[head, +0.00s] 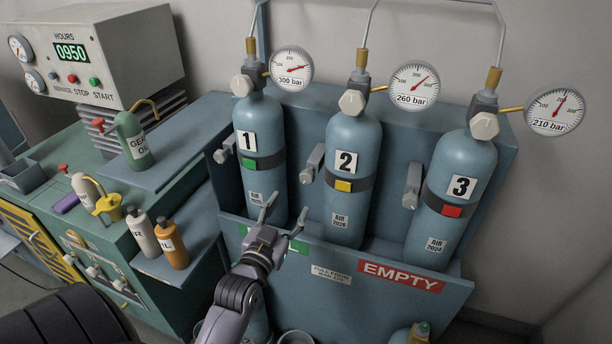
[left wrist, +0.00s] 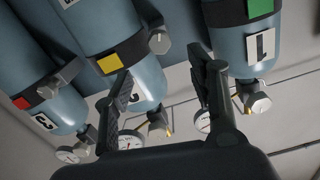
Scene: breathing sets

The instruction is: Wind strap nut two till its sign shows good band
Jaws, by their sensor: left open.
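Cylinder two (head: 353,205), blue-grey, stands in the middle of the rack with a dark strap (head: 364,184) around it. Its sign (head: 343,186) is yellow, also seen in the left wrist view (left wrist: 110,63). Strap nut two (head: 312,163) is a grey knob at the left of that strap; it shows in the left wrist view (left wrist: 159,42) between the fingers' directions, apart from them. My left gripper (head: 281,213) is open and empty, below and left of the nut, in front of the gap between cylinders one and two. My right gripper is not in view.
Cylinder one (head: 262,120) has a green sign (head: 250,164); cylinder three (head: 459,165) has a red sign (head: 452,211). Strap nuts one (head: 224,151) and three (head: 412,186) flank them. The rack's front panel (head: 310,295) rises below. Bottles stand on the green bench (head: 95,235) at left.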

